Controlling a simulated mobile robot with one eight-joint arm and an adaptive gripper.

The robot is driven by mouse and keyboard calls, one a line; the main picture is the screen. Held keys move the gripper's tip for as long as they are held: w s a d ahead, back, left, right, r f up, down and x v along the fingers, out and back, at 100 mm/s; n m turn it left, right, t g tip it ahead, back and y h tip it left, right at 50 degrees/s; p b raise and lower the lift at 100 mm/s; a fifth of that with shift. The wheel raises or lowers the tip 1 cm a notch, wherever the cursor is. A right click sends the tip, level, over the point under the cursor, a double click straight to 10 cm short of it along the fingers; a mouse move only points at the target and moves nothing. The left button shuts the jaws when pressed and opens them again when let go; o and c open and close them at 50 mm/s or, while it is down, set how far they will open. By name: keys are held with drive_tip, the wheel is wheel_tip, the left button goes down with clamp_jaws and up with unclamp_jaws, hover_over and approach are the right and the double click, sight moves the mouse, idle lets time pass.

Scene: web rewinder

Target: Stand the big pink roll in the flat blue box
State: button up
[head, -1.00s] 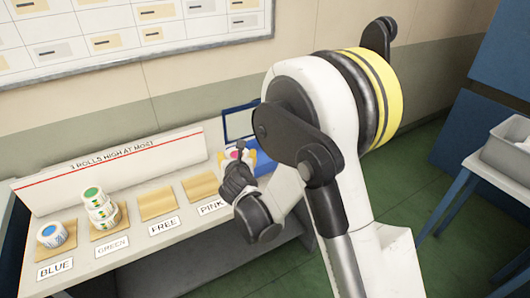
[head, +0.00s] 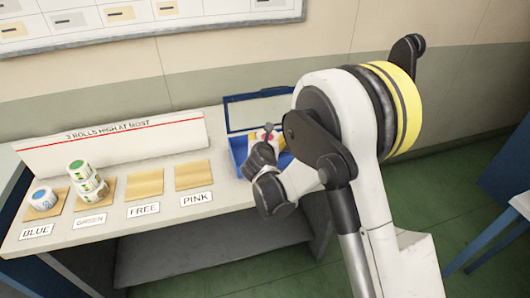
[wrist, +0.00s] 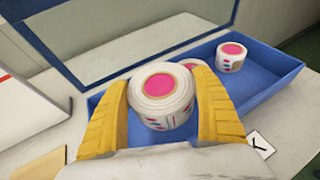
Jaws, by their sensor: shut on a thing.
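The big pink roll (wrist: 160,108) is white with a pink core disc on top and pink and dark marks on its side. My gripper (wrist: 160,80) has its yellow fingers shut on both sides of it. The roll is upright or nearly so, over the near left part of the flat blue box (wrist: 273,84). I cannot tell whether its base touches the box floor. In the head view the box (head: 238,150) stands at the right of the shelf, with my gripper (head: 267,138) over it, partly hiding the roll.
A smaller pink-cored roll (wrist: 234,56) stands at the box's far right end. A blue frame (wrist: 150,40) rises behind the box. The PINK pad (head: 193,175) and FREE pad (head: 145,184) are bare. Stacked green rolls (head: 88,180) and a blue roll (head: 43,198) stand left.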

drive_tip(key=shift+w+a+f+b, duration=0.35)
drive_tip(key=shift+w+a+f, duration=0.3)
drive_tip(key=shift+a+f, duration=0.3)
wheel_tip(320, 180, down, 4)
drive_tip(key=shift+r+b, duration=0.1)
drive_tip(key=shift+b, duration=1)
drive_tip(key=shift+r, duration=0.2)
drive_tip(key=shift+f, duration=0.1)
drive_tip(key=o, duration=1.1)
drive_tip(key=shift+f, duration=0.1)
